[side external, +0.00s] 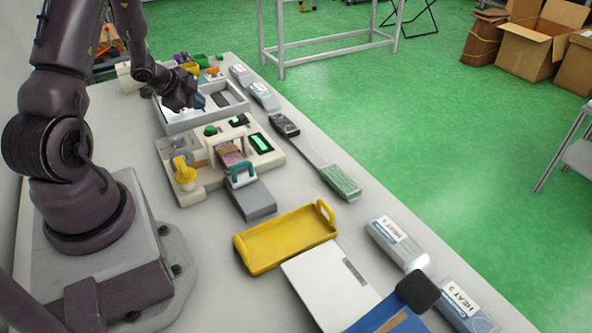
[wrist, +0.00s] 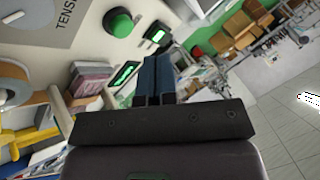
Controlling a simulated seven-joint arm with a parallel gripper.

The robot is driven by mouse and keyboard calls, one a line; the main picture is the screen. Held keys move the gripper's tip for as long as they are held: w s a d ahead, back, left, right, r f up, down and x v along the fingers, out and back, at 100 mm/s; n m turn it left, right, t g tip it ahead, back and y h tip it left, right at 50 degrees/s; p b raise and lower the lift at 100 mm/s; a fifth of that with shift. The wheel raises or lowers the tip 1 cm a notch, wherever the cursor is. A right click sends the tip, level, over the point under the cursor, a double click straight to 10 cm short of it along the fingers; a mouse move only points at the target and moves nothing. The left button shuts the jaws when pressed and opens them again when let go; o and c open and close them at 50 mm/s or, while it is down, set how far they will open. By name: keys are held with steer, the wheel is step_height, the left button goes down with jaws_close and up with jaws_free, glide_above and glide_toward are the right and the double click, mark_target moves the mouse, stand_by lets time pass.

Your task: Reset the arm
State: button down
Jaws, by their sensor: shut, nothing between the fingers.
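My gripper (side external: 196,101) is at the far part of the bench in the side view, above a grey open tray (side external: 176,128). It looks empty. In the wrist view its two blue fingers (wrist: 155,78) are side by side and shut, with nothing between them. My arm reaches out from its base at the left of the bench.
A beige machine (side external: 208,178) with a green button, lit green displays and a yellow knob stands nearer. A grey block with a teal handle, a yellow tray (side external: 285,240), a white board (side external: 325,285) and labelled packs (side external: 398,243) lie closer.

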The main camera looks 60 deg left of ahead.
steer(key=shift+s+a+f+n+g+y, duration=0.15)
steer(key=shift+s+a+n+g+y, duration=0.15)
steer(key=shift+s+n+g+y, duration=0.15)
steer(key=shift+s+a+f+n+g+y, duration=0.15)
steer(key=shift+s+a+n+g+y, duration=0.15)
steer(key=shift+s+n, duration=0.25)
steer(key=d+r+n+g+y, duration=0.2)
steer(key=d+r+n+g, duration=0.3)
steer(key=r, duration=0.5)
steer(key=s+d+r+t+h, duration=0.1)
steer(key=d+r, duration=0.4)
steer(key=d, duration=0.5)
steer(key=s+d+r+t+h, duration=0.2)
steer(key=d+r, duration=0.3)
steer(key=d, duration=0.5)
steer(key=s+d+r+t+h, duration=0.1)
steer(key=d+r, duration=0.4)
steer(key=d, duration=0.6)
steer(key=shift+s+r+h, duration=0.2)
steer(key=shift+h, duration=0.55)
